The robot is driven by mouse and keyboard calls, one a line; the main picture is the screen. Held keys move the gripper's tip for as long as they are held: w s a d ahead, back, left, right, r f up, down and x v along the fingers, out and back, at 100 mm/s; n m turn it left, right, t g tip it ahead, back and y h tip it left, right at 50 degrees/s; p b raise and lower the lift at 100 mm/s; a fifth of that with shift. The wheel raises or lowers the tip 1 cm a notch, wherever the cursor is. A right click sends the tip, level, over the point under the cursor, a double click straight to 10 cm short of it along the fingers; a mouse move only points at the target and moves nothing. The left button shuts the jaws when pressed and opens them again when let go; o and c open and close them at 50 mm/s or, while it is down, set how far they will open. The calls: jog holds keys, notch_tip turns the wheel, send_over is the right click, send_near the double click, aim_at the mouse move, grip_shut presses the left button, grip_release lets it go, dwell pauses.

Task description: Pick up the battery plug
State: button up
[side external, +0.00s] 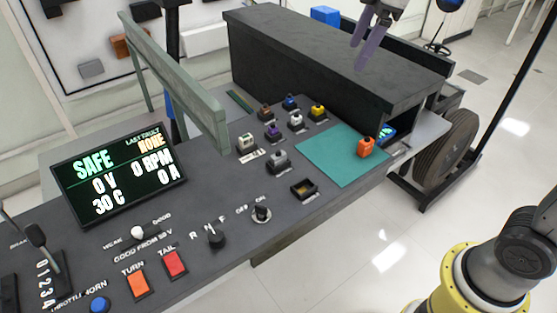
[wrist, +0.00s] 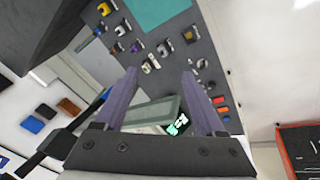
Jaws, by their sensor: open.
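An orange block-shaped plug (side external: 366,147) stands on the teal mat (side external: 335,160) near its right edge; it looks like the battery plug, though no label shows. My gripper (side external: 358,57) is open and empty, its purple fingers high up and seen against the long black housing, apart from the plug. In the wrist view my gripper (wrist: 159,72) has its fingers spread over the console. Part of the mat (wrist: 160,10) shows at the top there; the orange plug is not in that view.
The long black housing (side external: 320,50) stands behind the mat, with an open end near the plug. Several small coloured connectors (side external: 296,121) sit left of the mat. A grey-green bar (side external: 180,90) rises over the console by the display (side external: 118,172).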

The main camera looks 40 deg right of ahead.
jog(key=w+a+f+n+g, duration=0.1)
jog(key=w+a+f+n, duration=0.1)
jog(key=w+f, duration=0.35)
jog(key=n+g, duration=0.1)
jog(key=g, duration=0.2)
send_over(278, 151)
notch_tip(278, 151, down, 21)
jog(key=shift+r, duration=0.1)
jog(key=shift+s+f, duration=0.1)
jog(key=shift+f, duration=3.1)
grip_shut()
